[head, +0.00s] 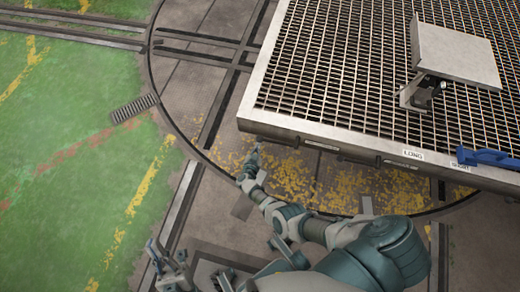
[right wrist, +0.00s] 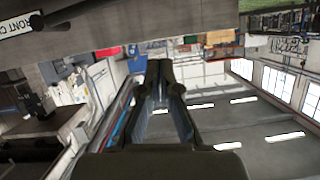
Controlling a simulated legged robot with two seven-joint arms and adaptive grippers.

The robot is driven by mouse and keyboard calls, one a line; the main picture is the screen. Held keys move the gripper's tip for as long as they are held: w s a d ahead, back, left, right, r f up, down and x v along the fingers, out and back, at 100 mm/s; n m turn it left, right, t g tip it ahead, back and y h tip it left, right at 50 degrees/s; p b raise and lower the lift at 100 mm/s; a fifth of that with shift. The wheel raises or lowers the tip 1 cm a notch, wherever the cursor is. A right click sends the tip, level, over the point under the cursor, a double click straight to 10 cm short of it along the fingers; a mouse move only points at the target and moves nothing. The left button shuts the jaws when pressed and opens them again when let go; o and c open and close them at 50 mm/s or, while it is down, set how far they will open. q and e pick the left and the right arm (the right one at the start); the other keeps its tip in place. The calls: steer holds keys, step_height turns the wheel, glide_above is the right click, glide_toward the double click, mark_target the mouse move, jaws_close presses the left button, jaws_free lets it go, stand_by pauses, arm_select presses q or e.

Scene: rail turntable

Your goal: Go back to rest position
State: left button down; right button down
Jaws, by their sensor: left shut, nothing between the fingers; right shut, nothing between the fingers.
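My right arm reaches in from the bottom right of the head view. Its gripper (head: 254,152) is shut and empty, just off the left front corner of the grated platform (head: 290,124); I cannot tell whether it touches. In the right wrist view the same gripper (right wrist: 160,72) shows its fingers together with nothing between them. My left gripper (head: 154,250) is low at the bottom left of the head view, over the grey floor, shut and empty. Much of the left arm is outside the frame.
On the platform stand a tilted grey plate (head: 455,52) on a bracket and a blue handle (head: 487,158) near the LONG and SHORT labels. Yellow flakes (head: 340,185) cover the turntable floor below its edge. Rails (head: 205,50) cross behind. Open green floor (head: 70,140) lies at left.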

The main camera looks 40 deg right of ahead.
arm_select(q)
steer(key=shift+w+d+f+g, duration=0.15)
steer(key=shift+w+f+g, duration=0.1)
steer(key=shift+g, duration=0.15)
steer(key=shift+w, duration=0.1)
